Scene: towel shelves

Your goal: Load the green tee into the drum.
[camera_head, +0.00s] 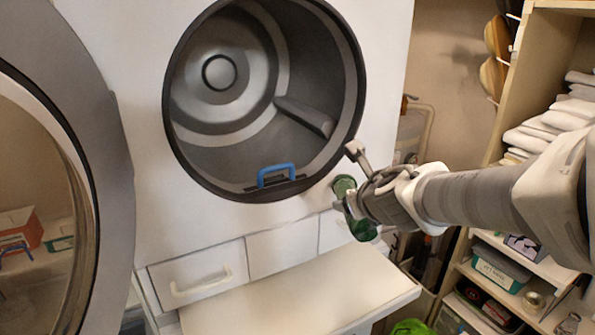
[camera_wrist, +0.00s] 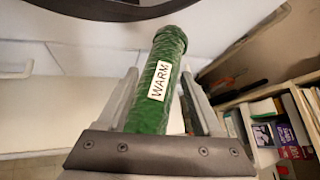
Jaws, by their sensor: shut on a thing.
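My gripper (camera_head: 350,196) is shut on a rolled green tee (camera_wrist: 150,115) with a white "WARM" label. In the wrist view the roll stands between the two fingers and points away from the palm. In the head view parts of the green tee (camera_head: 361,229) show around the gripper, which hides the rest. The gripper and tee are outside the drum (camera_head: 240,120), to the lower right of its round opening. The drum is open, grey inside, with a ridge on its right wall. A blue handle-shaped thing (camera_head: 277,171) is at its lower rim.
The round door (camera_head: 100,150) is swung open at the left. A white drawer (camera_head: 200,277) and a pale ledge (camera_head: 300,296) are below the drum. Shelves with folded towels (camera_head: 545,128) and boxes stand at the right. A bright green thing (camera_head: 411,327) shows at the bottom.

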